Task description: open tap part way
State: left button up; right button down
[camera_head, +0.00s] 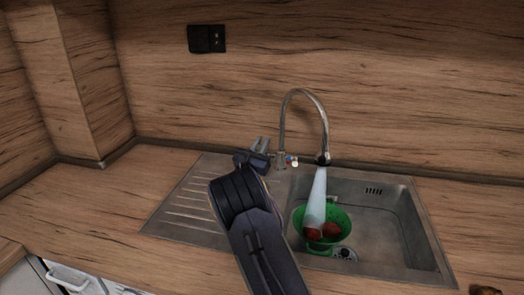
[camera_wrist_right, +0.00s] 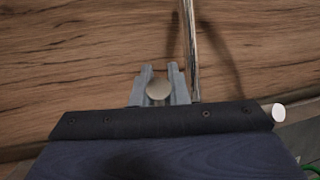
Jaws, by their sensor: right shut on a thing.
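The chrome tap (camera_head: 282,115) stands behind the sink with its high spout arching to the right. A pale stream of water (camera_head: 317,195) runs from the spout into the basin. My right gripper (camera_head: 261,145) is at the left side of the tap's base. In the right wrist view the fingers (camera_wrist_right: 159,82) are shut on a round pale tap knob (camera_wrist_right: 158,90), with the tap's pipe (camera_wrist_right: 190,50) just to the right. A second white knob (camera_head: 295,162) shows at the right of the base, and in the wrist view (camera_wrist_right: 279,112). My left gripper is not in view.
A green colander (camera_head: 298,219) with red round items (camera_head: 331,230) sits in the steel sink (camera_head: 385,225), under the stream. A ribbed drainboard (camera_head: 190,205) lies to the left. The wooden counter (camera_head: 90,220) is clear at left. A black socket (camera_head: 206,39) is on the splashback.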

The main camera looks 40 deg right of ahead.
jog(key=c, duration=1.4)
grip_release()
jog(key=shift+a, duration=0.15)
jog(key=shift+s+a+f, duration=0.1)
jog(key=shift+a+f, duration=0.1)
jog(key=shift+a, duration=0.05)
jog(key=s+a+b, duration=0.1)
jog(key=s+a, duration=0.5)
jog(key=a, duration=0.6)
jog(key=shift+s+a+f+b, duration=0.2)
jog(key=shift+a+f+b, duration=0.05)
jog(key=shift+f+b, duration=0.1)
